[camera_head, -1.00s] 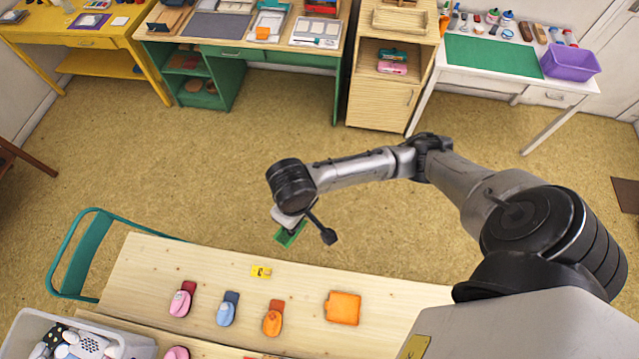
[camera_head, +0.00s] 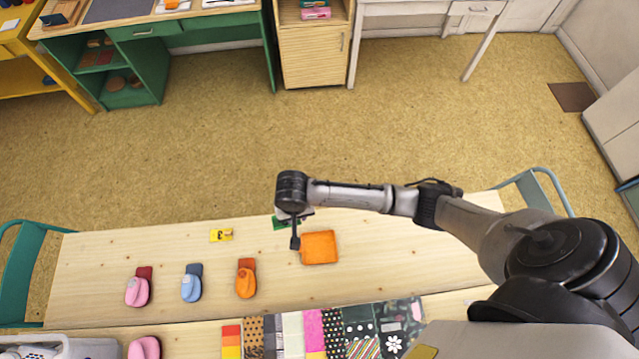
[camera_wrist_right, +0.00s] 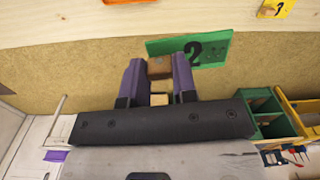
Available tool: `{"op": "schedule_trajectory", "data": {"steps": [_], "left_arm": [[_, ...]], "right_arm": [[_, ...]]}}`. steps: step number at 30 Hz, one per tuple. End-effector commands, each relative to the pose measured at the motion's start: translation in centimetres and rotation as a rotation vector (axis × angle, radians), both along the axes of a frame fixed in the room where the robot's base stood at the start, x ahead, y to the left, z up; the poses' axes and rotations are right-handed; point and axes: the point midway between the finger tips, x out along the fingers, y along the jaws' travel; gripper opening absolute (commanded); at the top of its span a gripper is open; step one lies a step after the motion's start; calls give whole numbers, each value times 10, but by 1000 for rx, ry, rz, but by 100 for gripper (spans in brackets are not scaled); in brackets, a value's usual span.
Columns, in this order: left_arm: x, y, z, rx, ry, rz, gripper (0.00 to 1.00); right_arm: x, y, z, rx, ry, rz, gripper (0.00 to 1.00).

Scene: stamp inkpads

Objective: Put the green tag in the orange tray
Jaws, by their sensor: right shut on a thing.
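The green tag (camera_head: 287,222), with a black number 2 in the right wrist view (camera_wrist_right: 190,49), is held by my right gripper (camera_head: 296,243). In the right wrist view the gripper (camera_wrist_right: 158,70) is shut on a small wooden piece at the tag. The head view shows the tag near the table's far edge, partly hidden by the gripper. The orange tray (camera_head: 320,248) lies flat on the table, just right of and nearer than the tag; it looks empty. The tag is not in the tray. My left gripper is not in view.
A yellow tag (camera_head: 221,235) lies left on the table (camera_head: 100,250). Pink (camera_head: 137,290), blue (camera_head: 191,286) and orange (camera_head: 246,282) stamps stand nearer. Patterned swatches (camera_head: 320,330) line the front. The table right of the tray is clear.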

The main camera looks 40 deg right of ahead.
Motion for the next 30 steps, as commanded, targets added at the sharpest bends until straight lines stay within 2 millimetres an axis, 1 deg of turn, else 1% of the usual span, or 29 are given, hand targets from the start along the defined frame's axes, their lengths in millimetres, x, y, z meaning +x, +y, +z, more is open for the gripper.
{"op": "schedule_trajectory", "data": {"steps": [1, 3, 6, 9, 11, 14, 24, 27, 30], "left_arm": [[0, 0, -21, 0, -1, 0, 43], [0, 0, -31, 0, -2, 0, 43], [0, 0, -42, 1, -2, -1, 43], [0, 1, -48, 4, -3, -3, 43], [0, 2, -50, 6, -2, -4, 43], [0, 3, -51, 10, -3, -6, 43], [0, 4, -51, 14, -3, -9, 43], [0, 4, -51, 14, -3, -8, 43], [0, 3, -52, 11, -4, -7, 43]], "right_arm": [[1, 3, -30, -1, 4, -28, 10], [2, 4, -50, -6, 6, -61, 10], [4, 6, -72, -10, 7, -96, 10], [4, 8, -86, -15, 8, -120, 10], [2, 8, -92, -16, 9, -129, 10], [-7, 5, -101, -19, 11, -135, 10], [-72, -15, -141, -21, 12, -135, 10], [-87, -19, -151, -19, 12, -136, 10], [-98, -23, -158, -19, 10, -136, 10]]}}
